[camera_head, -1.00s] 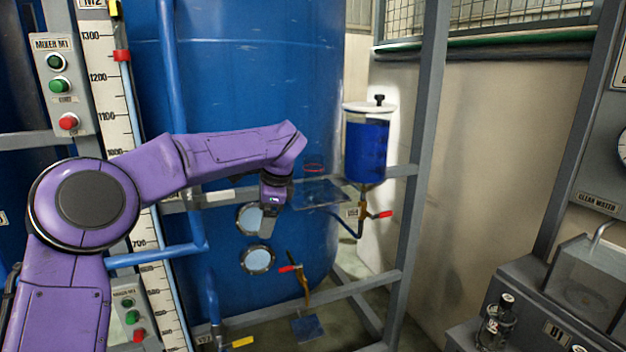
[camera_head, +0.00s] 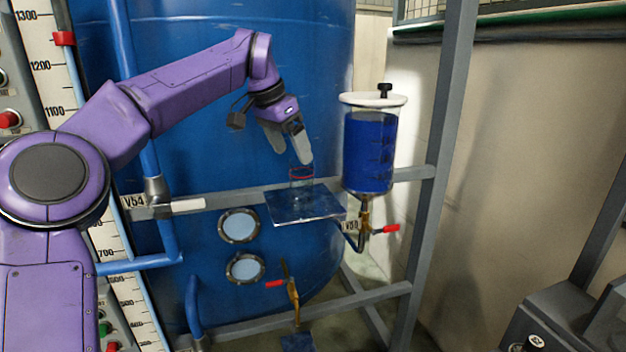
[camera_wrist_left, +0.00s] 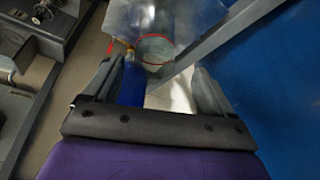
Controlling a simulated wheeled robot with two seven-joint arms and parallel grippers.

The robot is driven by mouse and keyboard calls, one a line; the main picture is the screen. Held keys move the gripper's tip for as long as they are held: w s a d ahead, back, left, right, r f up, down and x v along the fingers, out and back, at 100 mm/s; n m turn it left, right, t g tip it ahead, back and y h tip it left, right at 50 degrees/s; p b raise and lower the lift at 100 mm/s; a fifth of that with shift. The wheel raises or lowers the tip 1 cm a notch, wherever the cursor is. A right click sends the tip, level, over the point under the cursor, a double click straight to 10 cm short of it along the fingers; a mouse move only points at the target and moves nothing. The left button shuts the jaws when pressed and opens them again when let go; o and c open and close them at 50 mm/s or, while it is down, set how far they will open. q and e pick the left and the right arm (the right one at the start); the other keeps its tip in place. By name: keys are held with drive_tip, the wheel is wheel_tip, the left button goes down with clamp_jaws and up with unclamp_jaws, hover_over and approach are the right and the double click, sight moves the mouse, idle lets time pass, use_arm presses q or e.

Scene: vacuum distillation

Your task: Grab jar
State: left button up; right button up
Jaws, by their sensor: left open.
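A small clear glass jar with a red ring (camera_head: 302,176) stands on a flat shelf plate (camera_head: 290,209) fixed in front of the blue tank. My left gripper (camera_head: 292,156) is open and empty, just above and beside the jar, pointing down at it. In the left wrist view the jar's red ring (camera_wrist_left: 154,48) lies ahead of the two spread fingers (camera_wrist_left: 155,88). The fingers look apart from the jar. The right gripper is not in view.
A glass vessel of blue liquid (camera_head: 370,150) with a white lid hangs close to the jar's right. A red-handled valve (camera_head: 390,228) sits below it. Grey frame bars (camera_head: 455,100) and the blue tank (camera_head: 310,60) bound the space.

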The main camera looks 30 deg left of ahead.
sight(304, 177)
use_arm(q)
wheel_tip(304, 177, down, 2)
drive_tip(key=shift+d+f, duration=0.15)
drive_tip(key=x, duration=0.2)
drive_tip(key=p+x, duration=0.1)
drive_tip(key=w+p+x, duration=0.1)
drive_tip(key=x, duration=0.1)
drive_tip(key=shift+d+f, duration=0.1)
drive_tip(key=shift+d, duration=0.35)
drive_tip(key=shift+w+f, duration=0.1)
drive_tip(key=shift+f, duration=0.25)
drive_tip(key=shift+a, duration=0.1)
drive_tip(key=c, duration=1.1)
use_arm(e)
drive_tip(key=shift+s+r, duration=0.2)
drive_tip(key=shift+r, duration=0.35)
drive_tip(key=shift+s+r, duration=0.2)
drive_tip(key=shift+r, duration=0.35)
